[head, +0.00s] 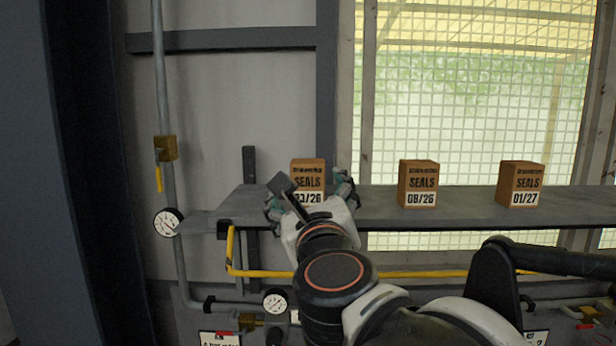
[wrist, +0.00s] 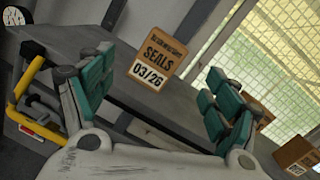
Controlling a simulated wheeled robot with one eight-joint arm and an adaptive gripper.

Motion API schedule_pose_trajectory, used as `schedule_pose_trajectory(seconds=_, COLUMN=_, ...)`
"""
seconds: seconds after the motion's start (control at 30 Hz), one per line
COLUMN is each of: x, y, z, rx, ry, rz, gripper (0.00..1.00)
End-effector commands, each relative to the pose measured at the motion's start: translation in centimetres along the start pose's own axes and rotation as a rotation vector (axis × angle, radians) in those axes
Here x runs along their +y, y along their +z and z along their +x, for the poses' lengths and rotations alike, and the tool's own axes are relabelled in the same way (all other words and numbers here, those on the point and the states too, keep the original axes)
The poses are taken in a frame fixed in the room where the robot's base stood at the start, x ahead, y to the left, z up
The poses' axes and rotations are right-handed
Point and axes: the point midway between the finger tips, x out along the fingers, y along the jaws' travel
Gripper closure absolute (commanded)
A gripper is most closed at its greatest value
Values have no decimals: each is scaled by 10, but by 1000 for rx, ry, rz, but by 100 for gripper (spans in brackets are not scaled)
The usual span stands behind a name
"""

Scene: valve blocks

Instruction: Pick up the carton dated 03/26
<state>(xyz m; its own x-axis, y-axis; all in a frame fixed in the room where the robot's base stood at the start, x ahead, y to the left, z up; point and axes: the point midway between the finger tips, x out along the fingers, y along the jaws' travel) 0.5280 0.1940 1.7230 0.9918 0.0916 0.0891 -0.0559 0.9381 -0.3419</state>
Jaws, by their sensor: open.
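The carton dated 03/26 (head: 308,174) is a brown box marked SEALS, standing on the grey shelf (head: 376,205) at the left in the head view. In the wrist view the 03/26 carton (wrist: 155,62) shows its full label, between and beyond the fingertips. My gripper (head: 311,198) is in front of it in the head view and hides its lower part. In the wrist view my gripper (wrist: 155,85) has its teal-padded fingers spread wide, with nothing between them. The carton appears apart from the fingers.
A yellow rail (head: 262,272) runs below the shelf edge. A pipe with a gauge (head: 168,222) stands at left.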

Motion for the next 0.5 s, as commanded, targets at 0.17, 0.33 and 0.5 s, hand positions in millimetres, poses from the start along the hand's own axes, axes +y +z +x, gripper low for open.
schedule_pose_trajectory(seconds=0.17, x=2, y=-5, z=1, rx=89, ry=-86, rz=285, gripper=18)
schedule_pose_trajectory(seconds=0.33, x=1, y=-10, z=11, rx=113, ry=-113, rz=350, gripper=18)
schedule_pose_trajectory(seconds=0.5, x=-2, y=-13, z=40, rx=112, ry=-114, rz=348, gripper=18)
